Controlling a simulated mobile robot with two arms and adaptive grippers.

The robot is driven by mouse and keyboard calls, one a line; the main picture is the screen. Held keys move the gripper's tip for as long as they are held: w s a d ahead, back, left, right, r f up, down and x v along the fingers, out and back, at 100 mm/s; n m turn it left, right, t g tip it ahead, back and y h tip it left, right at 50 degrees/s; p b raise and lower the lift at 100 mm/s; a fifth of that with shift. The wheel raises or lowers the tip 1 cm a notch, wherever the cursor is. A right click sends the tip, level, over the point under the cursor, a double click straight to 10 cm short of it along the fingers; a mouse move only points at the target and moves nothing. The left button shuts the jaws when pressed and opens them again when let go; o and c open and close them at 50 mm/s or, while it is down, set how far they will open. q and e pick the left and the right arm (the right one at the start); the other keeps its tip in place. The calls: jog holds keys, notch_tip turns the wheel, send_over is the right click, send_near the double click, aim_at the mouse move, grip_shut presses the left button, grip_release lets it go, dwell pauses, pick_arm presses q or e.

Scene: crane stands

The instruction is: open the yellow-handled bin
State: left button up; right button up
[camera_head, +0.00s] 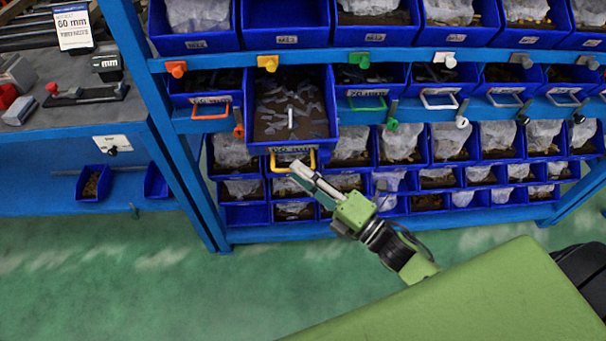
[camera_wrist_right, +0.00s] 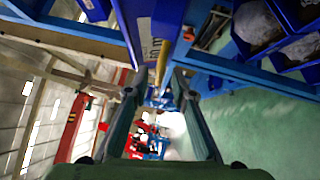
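The yellow-handled bin (camera_head: 326,100) is a blue bin with dark contents in the shelf's middle row. It stands out well past its neighbours, so it is drawn out. Its yellow handle (camera_head: 313,160) is on the front, beside a white label. My right gripper (camera_head: 297,172) is at the handle, just below the bin's front. In the right wrist view the gripper (camera_wrist_right: 158,88) has its two fingers apart, with the yellow handle (camera_wrist_right: 161,62) seen between and beyond the tips. Contact cannot be told. My left gripper is out of view.
Neighbouring bins have orange (camera_head: 211,109), green (camera_head: 367,102) and white handles and sit further in. Small blue bins (camera_head: 243,189) fill the rows below. A workbench (camera_head: 60,125) stands at left. The green floor (camera_head: 130,270) in front is clear.

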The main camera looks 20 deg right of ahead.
jog(key=v, duration=1.2)
jog(key=s+d+f+m+g+h, duration=0.25)
jog(key=f+m, duration=0.25)
jog(key=f, duration=0.6)
jog(key=s+d+f+m+g+h, duration=0.1)
jog(key=d+f+m+g+h, duration=0.3)
jog(key=f, duration=0.8)
jog(key=s+f+m+t+h, duration=0.1)
jog(key=s+f+m+h, duration=0.1)
jog(key=f+m, duration=0.65)
jog(key=s+a+f+m+g, duration=0.1)
jog(key=s+f+m+g, duration=0.1)
jog(key=s+f, duration=0.5)
jog(key=s+a+f+m+g+h, duration=0.1)
jog(key=s+a+f+g, duration=0.1)
jog(key=s+f+g, duration=0.3)
jog(key=s+a+f+m+g, duration=0.2)
jog(key=s+f+g, duration=0.1)
jog(key=s+f, duration=0.7)
jog(key=s, duration=0.2)
jog(key=shift+s+f+m, duration=0.25)
jog(key=shift+s+m, duration=0.1)
jog(key=shift+g, duration=0.25)
